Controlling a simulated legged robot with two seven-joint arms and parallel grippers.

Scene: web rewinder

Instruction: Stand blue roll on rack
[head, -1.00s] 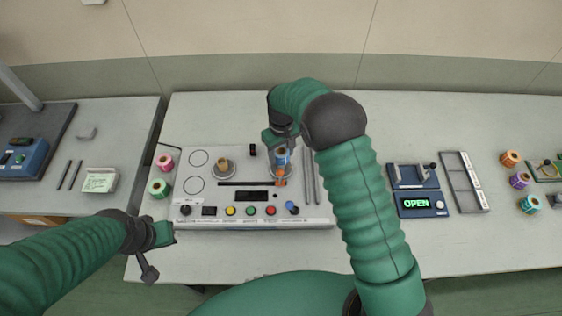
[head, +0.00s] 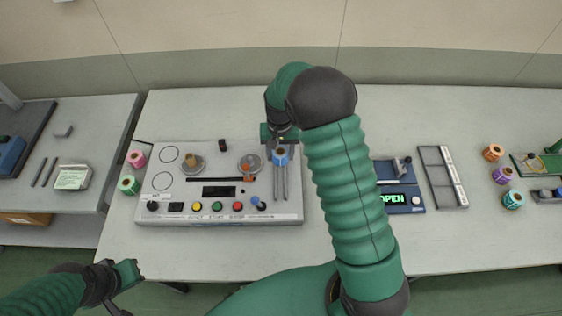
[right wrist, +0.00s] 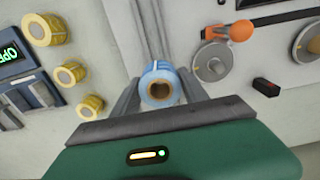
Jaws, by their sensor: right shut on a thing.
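The blue roll (head: 281,159) is held in my right gripper (head: 280,145), which points down over the right end of the grey machine, above two grey rods (head: 280,187). In the right wrist view the blue roll (right wrist: 160,84) sits between the two fingers, its brown core hole facing the camera. The roll is apart from the right spindle (head: 250,164), which is bare. My left gripper (head: 125,274) is at the lower left, away from everything; its jaw opening is unclear. I cannot tell for sure which thing is the rack.
A blue device (head: 398,200) reading OPEN and a long grey tray (head: 440,177) lie right of my right arm. Several yellow rolls (right wrist: 66,74) show in the right wrist view. The left spindle (head: 192,162) holds a tan core. Small rolls (head: 502,175) stand far right.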

